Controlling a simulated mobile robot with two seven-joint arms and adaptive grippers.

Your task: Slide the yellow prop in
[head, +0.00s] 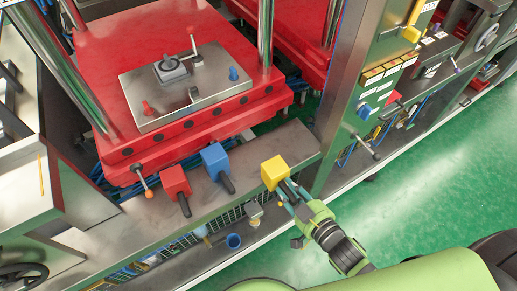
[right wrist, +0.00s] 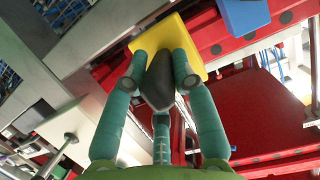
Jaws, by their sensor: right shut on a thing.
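The yellow prop (head: 275,171) is a block with a dark handle, at the right part of the grey front ledge (head: 290,143) of the press. My right gripper (head: 288,190) is shut on its handle, on the near side of the block. In the right wrist view the fingers (right wrist: 160,72) close around the black handle (right wrist: 157,82), with the yellow block (right wrist: 196,43) just beyond them. I cannot tell whether the block touches the ledge. My left gripper is not in view.
A red prop (head: 174,181) and a blue prop (head: 213,157) with dark handles sit left of the yellow one, by the red press platen (head: 215,122). A steel plate (head: 186,88) lies on the platen. A control post (head: 352,100) stands at right.

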